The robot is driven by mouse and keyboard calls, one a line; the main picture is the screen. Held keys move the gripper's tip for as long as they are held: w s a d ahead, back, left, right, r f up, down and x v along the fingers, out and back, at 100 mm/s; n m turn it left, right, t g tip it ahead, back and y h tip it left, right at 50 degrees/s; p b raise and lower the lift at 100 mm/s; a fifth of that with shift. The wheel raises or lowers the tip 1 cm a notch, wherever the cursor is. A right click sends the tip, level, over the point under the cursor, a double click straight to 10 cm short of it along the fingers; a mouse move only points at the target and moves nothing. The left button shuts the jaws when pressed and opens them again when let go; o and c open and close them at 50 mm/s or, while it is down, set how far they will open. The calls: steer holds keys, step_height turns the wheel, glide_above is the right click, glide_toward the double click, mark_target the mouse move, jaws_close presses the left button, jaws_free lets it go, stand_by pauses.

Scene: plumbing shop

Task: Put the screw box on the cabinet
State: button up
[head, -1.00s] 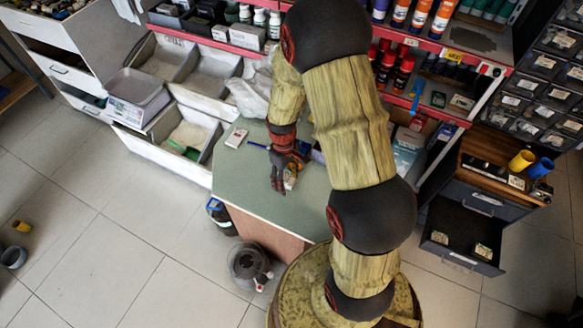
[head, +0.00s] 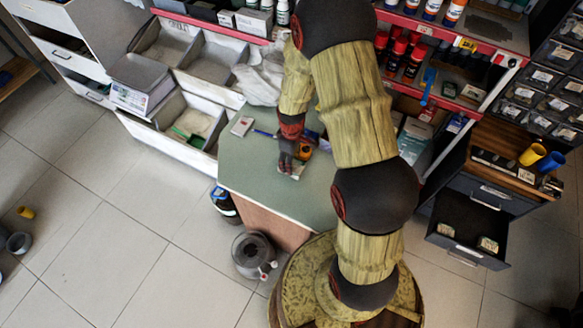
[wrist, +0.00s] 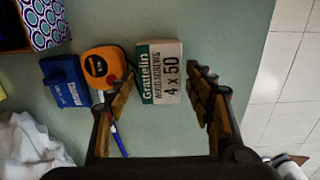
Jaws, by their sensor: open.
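The screw box, white and green and marked "Grattelin 4 x 50" (wrist: 160,72), lies on the green-topped table (wrist: 225,35). In the head view the box (head: 296,171) is small and partly hidden by my gripper (head: 287,165). In the wrist view my gripper (wrist: 162,85) is open, with one finger on each side of the box's near part and visible gaps to it; contact does not show.
An orange tape measure (wrist: 101,66) sits close left of the box, beside a blue packet (wrist: 65,80). A blue pen (wrist: 119,140) and white cloth (wrist: 35,143) lie nearby. Yellow (head: 532,154) and blue (head: 551,162) cups stand on the cabinet top.

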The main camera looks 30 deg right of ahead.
step_height(320, 180, down, 3)
steer(key=shift+f+b, duration=0.2)
steer(key=shift+b, duration=0.1)
steer(key=c, duration=0.3)
steer(key=shift+r, duration=0.1)
jaws_close()
steer(key=shift+r, duration=0.1)
